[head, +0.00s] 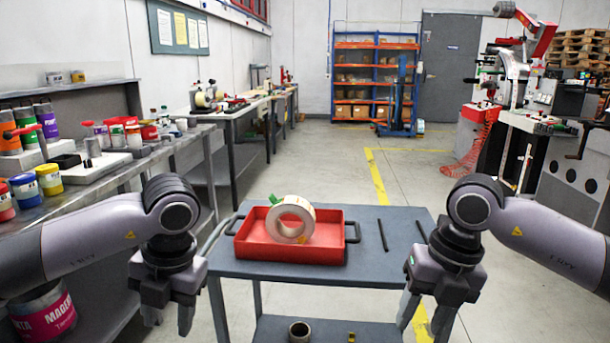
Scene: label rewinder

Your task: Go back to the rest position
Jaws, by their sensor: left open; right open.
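My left gripper (168,318) hangs fingers down to the left of the grey cart (370,272). It is open and empty. My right gripper (427,312) hangs fingers down over the cart's right front corner, also open and empty. Both arms are bent at the elbow, one on each side of the picture. A red tray (262,254) with dark handles sits on the cart top between the grippers. A white label roll (306,222) stands tilted in the tray, with a small green piece on its upper left. Neither gripper touches the tray or the roll.
Two dark rods (383,236) lie on the cart top, right of the tray. The lower shelf holds a short cylinder (299,331). A long bench with ink cans (24,189) runs along the left. A machine (513,75) stands at the right. Open floor lies behind the cart.

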